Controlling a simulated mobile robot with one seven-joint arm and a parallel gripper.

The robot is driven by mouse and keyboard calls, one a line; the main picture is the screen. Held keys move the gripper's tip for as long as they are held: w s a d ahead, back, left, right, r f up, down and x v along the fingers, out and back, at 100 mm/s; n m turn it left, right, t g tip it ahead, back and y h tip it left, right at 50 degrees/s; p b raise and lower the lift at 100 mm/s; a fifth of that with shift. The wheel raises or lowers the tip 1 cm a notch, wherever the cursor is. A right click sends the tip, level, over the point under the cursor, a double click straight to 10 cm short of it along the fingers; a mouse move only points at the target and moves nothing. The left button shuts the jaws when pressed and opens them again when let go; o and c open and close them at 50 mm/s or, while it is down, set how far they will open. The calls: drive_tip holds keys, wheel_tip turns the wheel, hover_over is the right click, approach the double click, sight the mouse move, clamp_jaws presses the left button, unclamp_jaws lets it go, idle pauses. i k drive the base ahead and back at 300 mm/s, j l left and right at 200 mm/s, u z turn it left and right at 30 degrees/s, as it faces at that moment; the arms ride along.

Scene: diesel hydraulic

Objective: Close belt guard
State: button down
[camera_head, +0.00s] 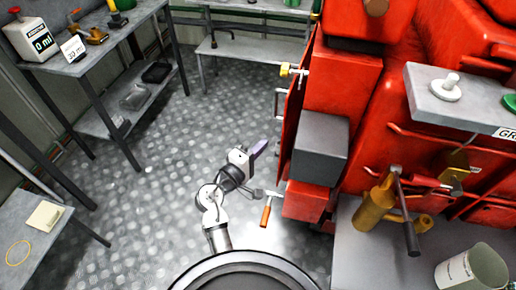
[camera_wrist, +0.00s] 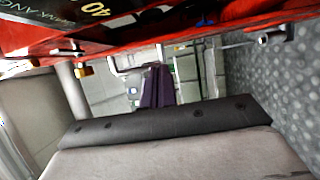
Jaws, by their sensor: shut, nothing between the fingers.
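The belt guard (camera_head: 293,112) looks like a thin red panel, seen nearly edge-on at the left side of the red engine. It stands out at an angle from the engine body. A silver bar handle (camera_head: 278,104) sits on its outer face. In the wrist view, a red panel with lettering (camera_wrist: 40,32) runs along the top, and a silver handle (camera_wrist: 113,66) hangs below it. My gripper (camera_head: 261,147) has purple fingers, shut and empty, left of the panel and below the handle in the head view. The fingers also show in the wrist view (camera_wrist: 158,86), close to the handle; contact cannot be told.
A yellow-ended latch (camera_head: 288,70) projects near the guard's top. An orange-handled lever (camera_head: 266,212) hangs below my gripper. A grey box (camera_head: 321,148) is on the engine side. Shelves (camera_head: 95,70) stand at left; the checkered floor (camera_head: 165,165) between is clear.

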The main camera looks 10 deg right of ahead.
sight(295, 98)
drive_tip(key=k+j, duration=0.15)
drive_tip(key=i+j+z, duration=0.15)
drive_tip(key=j+z, duration=0.25)
drive_tip(key=i+j+z, duration=0.1)
drive_tip(key=j+z, duration=0.25)
